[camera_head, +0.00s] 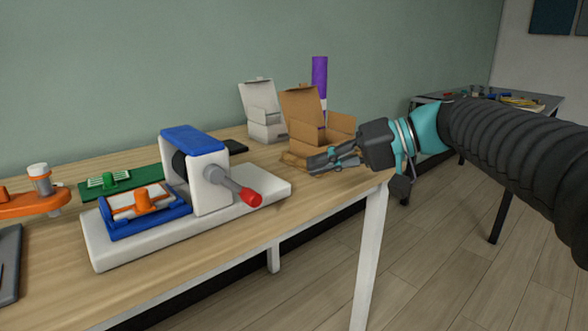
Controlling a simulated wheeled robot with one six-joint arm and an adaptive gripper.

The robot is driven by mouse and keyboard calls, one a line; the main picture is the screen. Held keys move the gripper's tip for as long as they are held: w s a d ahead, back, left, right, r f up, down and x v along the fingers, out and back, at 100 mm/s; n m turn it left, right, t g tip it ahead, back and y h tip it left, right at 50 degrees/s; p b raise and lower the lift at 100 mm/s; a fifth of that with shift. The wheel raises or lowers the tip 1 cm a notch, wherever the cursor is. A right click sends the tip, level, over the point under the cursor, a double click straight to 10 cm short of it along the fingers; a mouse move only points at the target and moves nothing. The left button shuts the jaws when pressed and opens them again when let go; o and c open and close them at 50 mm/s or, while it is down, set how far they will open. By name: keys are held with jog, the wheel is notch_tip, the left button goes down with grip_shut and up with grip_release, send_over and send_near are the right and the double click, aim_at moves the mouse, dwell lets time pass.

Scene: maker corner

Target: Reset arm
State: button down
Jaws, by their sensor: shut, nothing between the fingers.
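My gripper (318,163) is at the right end of the wooden workbench, above its surface near the front corner. Its fingers point left and are shut with nothing between them. My arm reaches in from the right edge, a dark ribbed sleeve with a teal wrist. The gripper is just in front of an open brown cardboard box (306,135), covering part of its lower front. I cannot tell whether the fingers touch the box.
On the workbench (226,248) stands a white press-like device (210,195) with a red-tipped handle. Beside it are a green board (120,180) and an orange part (35,204). A white box (265,125) and a purple cylinder (319,78) stand behind. Another table (540,104) is at the back right.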

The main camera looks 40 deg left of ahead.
jog(key=shift+v, duration=2.2)
jog(key=shift+f, duration=0.1)
